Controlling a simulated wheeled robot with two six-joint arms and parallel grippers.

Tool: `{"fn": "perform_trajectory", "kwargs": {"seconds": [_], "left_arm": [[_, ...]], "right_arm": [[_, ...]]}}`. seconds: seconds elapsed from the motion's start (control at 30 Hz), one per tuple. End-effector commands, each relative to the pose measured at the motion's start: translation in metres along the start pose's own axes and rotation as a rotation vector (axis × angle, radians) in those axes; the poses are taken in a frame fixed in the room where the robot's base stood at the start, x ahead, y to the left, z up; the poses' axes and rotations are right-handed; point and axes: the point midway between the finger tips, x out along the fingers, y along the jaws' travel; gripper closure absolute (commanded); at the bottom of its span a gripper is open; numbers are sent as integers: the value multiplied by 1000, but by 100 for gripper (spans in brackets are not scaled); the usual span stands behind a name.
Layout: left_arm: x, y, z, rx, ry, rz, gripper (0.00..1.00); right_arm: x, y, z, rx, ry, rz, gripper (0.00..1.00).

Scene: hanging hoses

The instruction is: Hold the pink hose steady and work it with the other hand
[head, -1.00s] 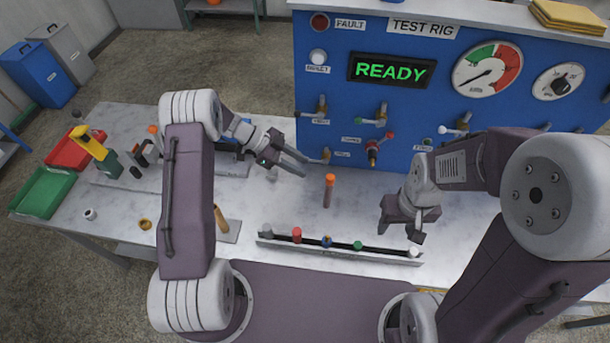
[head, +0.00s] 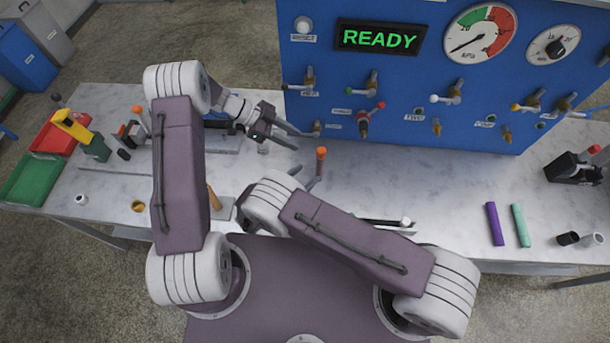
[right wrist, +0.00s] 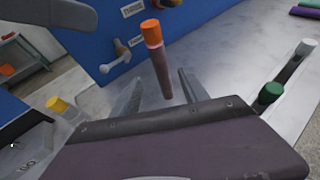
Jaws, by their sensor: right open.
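No clearly pink hose shows. The nearest in colour is a dull mauve tube (head: 320,170) with an orange end, upright over the table in front of the blue panel. It also shows in the right wrist view (right wrist: 161,72), between the fingers of my right gripper (right wrist: 158,85), which is open. I cannot tell whether they touch the tube. In the head view my right forearm hides most of that gripper. My left gripper (head: 300,140) looks open and empty, left of and a little behind the orange end, near the panel's lower valves.
The blue panel (head: 410,125) with valves and gauges bounds the back. A slotted rack (head: 383,221) is partly hidden behind my right arm. Purple (head: 494,224) and mint (head: 521,226) tubes lie at the right. Red (head: 50,133) and green (head: 33,180) trays stand left.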

Motion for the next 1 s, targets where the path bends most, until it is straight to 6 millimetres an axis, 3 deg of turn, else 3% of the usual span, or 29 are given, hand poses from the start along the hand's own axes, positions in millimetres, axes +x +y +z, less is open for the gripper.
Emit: {"fn": "perform_trajectory", "kwargs": {"seconds": [0.17, 0.5, 0.63, 0.9, 1.0], "left_arm": [[0, 0, 0, 0, 0, 0, 64], [0, 0, 0, 0, 0, 0, 64], [0, 0, 0, 0, 0, 0, 64], [0, 0, 0, 0, 0, 0, 64], [0, 0, 0, 0, 0, 0, 64]], "right_arm": [[17, -1, 0, 2, 2, -6, 48], [79, -2, 0, 4, 3, -6, 48], [90, -2, 0, 4, 3, -5, 48], [92, -1, 0, 4, 4, -4, 48], [92, -1, 0, 4, 4, -4, 76]]}}
